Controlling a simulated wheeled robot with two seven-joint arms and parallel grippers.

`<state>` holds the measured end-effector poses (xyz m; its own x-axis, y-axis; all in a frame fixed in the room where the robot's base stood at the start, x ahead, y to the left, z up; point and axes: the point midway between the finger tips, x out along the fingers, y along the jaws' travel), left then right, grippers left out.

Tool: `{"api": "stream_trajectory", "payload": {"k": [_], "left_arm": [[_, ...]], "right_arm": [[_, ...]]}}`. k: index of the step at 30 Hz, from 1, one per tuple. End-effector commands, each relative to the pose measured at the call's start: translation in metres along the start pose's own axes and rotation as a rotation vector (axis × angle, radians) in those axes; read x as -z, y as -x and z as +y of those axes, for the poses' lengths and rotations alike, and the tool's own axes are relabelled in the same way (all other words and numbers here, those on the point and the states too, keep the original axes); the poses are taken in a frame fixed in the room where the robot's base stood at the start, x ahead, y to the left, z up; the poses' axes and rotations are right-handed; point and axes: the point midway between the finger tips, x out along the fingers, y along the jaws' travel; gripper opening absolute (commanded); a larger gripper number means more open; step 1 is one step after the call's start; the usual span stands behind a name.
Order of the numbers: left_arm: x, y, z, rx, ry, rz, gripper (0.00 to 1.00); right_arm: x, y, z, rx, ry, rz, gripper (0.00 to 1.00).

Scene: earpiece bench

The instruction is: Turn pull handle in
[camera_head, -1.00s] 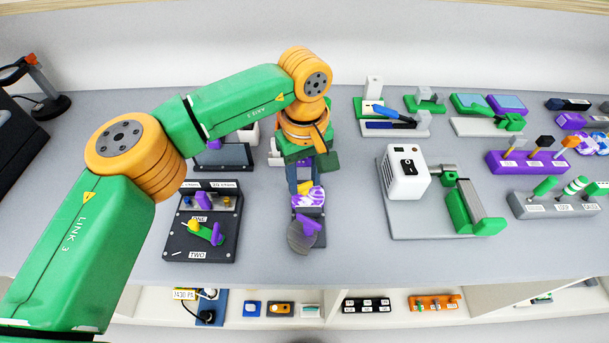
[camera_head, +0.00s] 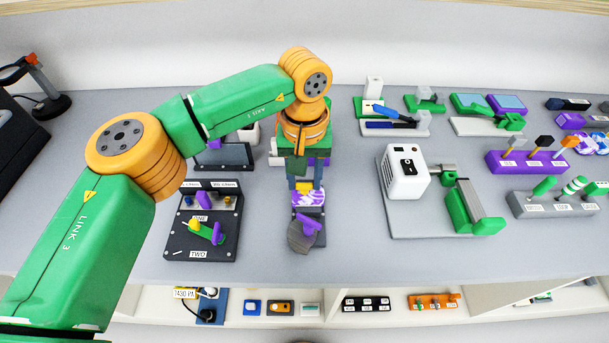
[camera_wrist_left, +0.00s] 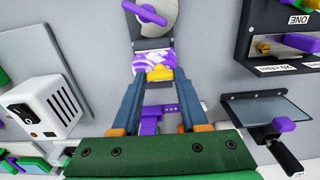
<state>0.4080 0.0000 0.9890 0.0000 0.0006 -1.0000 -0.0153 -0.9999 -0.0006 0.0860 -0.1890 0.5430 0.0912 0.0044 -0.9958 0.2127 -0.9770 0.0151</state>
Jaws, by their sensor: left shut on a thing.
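My left gripper (camera_wrist_left: 159,80) reaches down over a small fixture in the middle of the bench; it also shows in the head view (camera_head: 305,187). Its two blue fingers stand either side of a purple-and-white marbled block (camera_wrist_left: 145,62) with a yellow piece (camera_wrist_left: 160,73) on it, and the gripper is shut on this block. The block also shows in the head view (camera_head: 308,199). Beside it, on the same dark base, is a grey disc (camera_wrist_left: 160,27) with a purple handle bar (camera_wrist_left: 146,14). I cannot tell which part is named the pull handle. My right gripper is not in view.
A dark panel labelled ONE and TWO (camera_head: 184,238) stands close to the left. A white box machine (camera_head: 408,180) on a grey plate stands to the right. A dark tray (camera_wrist_left: 264,112) lies behind the panel. Bare bench lies between the fixture and the white machine.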

Motion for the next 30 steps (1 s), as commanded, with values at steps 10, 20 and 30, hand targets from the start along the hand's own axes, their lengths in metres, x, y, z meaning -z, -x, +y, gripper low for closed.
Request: {"api": "stream_trajectory", "payload": {"k": [10, 20, 30], "left_arm": [[0.001, 0.002, 0.000, -0.002, 0.000, 0.005, 0.49], [0.000, 0.001, 0.000, -0.001, 0.000, 0.001, 0.75], [0.001, 0.054, 0.000, -0.002, 0.003, 0.005, 0.75]], "right_arm": [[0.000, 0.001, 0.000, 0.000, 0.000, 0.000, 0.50], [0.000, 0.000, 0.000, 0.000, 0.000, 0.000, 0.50], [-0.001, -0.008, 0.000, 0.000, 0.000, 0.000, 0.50]]}}
